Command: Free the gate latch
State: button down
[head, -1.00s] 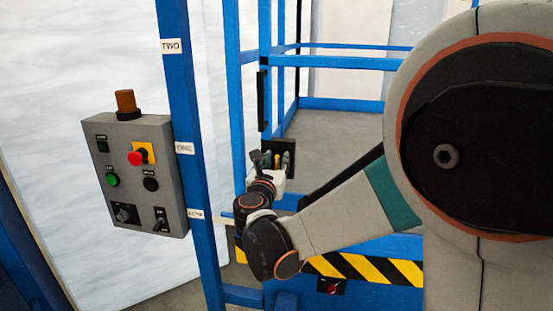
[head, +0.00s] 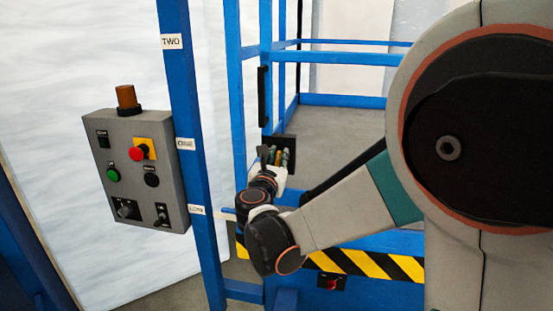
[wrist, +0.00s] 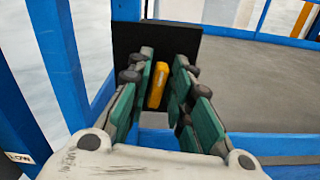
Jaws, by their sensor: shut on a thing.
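The gate latch shows as a yellow-orange piece (wrist: 157,86) in front of a black plate (wrist: 128,42) in the wrist view. My gripper (wrist: 160,88) has its two teal-padded fingers on either side of this piece and is shut on it. In the head view my gripper (head: 276,157) is at the black plate (head: 290,142) on the blue gate frame. The latch itself is too small and covered to make out there.
A grey control box (head: 140,170) with buttons, switches and an amber lamp hangs left of a labelled blue post (head: 187,100). A black-and-yellow striped bar (head: 370,265) runs below my arm. Grey floor behind the gate looks clear.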

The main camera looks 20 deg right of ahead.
jog(key=m, duration=0.4)
jog(key=shift+s+d, duration=0.1)
jog(key=shift+d, duration=0.1)
jog(key=shift+s+d+f+m, duration=0.1)
jog(key=shift+f+m, duration=0.1)
jog(key=shift+m, duration=1.85)
jog(key=shift+s+d+f+m, duration=0.1)
jog(key=shift+f+m, duration=0.1)
jog(key=shift+m, duration=1.8)
jog(key=shift+d+f+m, duration=0.1)
jog(key=shift+f+m, duration=0.1)
jog(key=shift+m, duration=1.85)
jog(key=c, duration=1.6)
grip_release()
jog(key=shift+c, duration=0.2)
